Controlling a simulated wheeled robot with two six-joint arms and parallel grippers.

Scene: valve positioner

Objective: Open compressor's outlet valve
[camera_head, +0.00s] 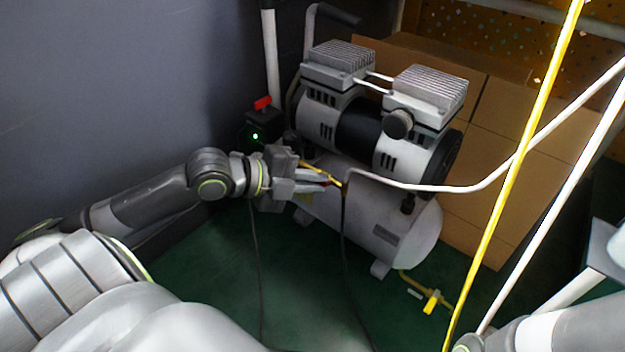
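The compressor (375,220) has a silver tank with a black and grey motor and two finned heads on top. It stands on the green floor in the middle. My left gripper (326,184) reaches in from the left to the tank's upper left side, where a white hose (420,186) meets the compressor. A small red part (329,183) shows at its fingertips, likely the outlet valve's handle. It is too small and too covered to tell whether the fingers grip it. Part of my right arm shows at the lower right; its gripper is out of view.
A black box with a red switch (262,103) and a green light stands left of the compressor. Cardboard boxes (520,135) are behind it. A yellow valve (432,301) sits low in front. Yellow (515,165) and white hoses cross the right side. Dark cables hang near the gripper.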

